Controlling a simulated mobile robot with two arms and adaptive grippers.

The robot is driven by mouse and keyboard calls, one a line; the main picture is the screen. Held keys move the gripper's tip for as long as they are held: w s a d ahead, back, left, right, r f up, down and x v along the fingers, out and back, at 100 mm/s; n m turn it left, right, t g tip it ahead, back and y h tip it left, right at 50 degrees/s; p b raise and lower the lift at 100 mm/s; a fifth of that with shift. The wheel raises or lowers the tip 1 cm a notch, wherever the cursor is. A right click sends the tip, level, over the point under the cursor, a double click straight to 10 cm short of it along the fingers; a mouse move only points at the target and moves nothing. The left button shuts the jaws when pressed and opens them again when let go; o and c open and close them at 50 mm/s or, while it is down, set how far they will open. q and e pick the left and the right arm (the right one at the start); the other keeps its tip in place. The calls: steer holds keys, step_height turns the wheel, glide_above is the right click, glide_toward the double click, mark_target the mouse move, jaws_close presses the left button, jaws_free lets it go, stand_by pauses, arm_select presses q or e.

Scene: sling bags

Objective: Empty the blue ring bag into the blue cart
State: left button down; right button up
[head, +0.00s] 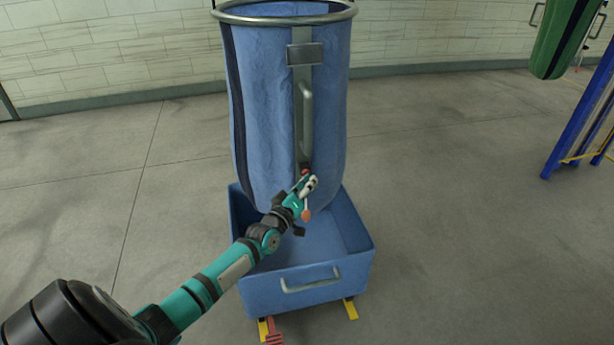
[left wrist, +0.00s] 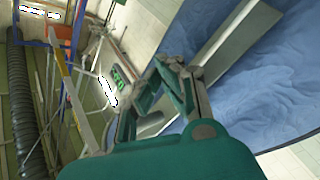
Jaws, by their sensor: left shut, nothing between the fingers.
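The blue ring bag (head: 262,110) hangs upright from a grey metal ring (head: 285,18), with a metal strip and a long handle (head: 306,115) down its front. The blue cart (head: 310,270) stands directly under it and is partly hidden by the bag and my arm. My left gripper (head: 309,182) is shut and empty at the lower end of the strip, near a small red part (head: 305,172). An orange knob (head: 306,215) shows just below the gripper. In the left wrist view the bag's cloth (left wrist: 255,75) fills the right side, close to my fingers (left wrist: 170,75).
A green bag (head: 562,40) hangs at the upper right beside a blue frame (head: 580,120). A pale block wall (head: 120,50) stands behind. Yellow and red parts (head: 273,328) show under the cart.

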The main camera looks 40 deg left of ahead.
arm_select(q)
steer(key=shift+w+a+r, duration=0.1)
steer(key=shift+w+a, duration=0.05)
steer(key=shift+a, duration=0.05)
stand_by(0.5)
steer(key=shift+s+d+p, duration=0.7)
steer(key=shift+d+p, duration=0.05)
steer(key=shift+d, duration=0.05)
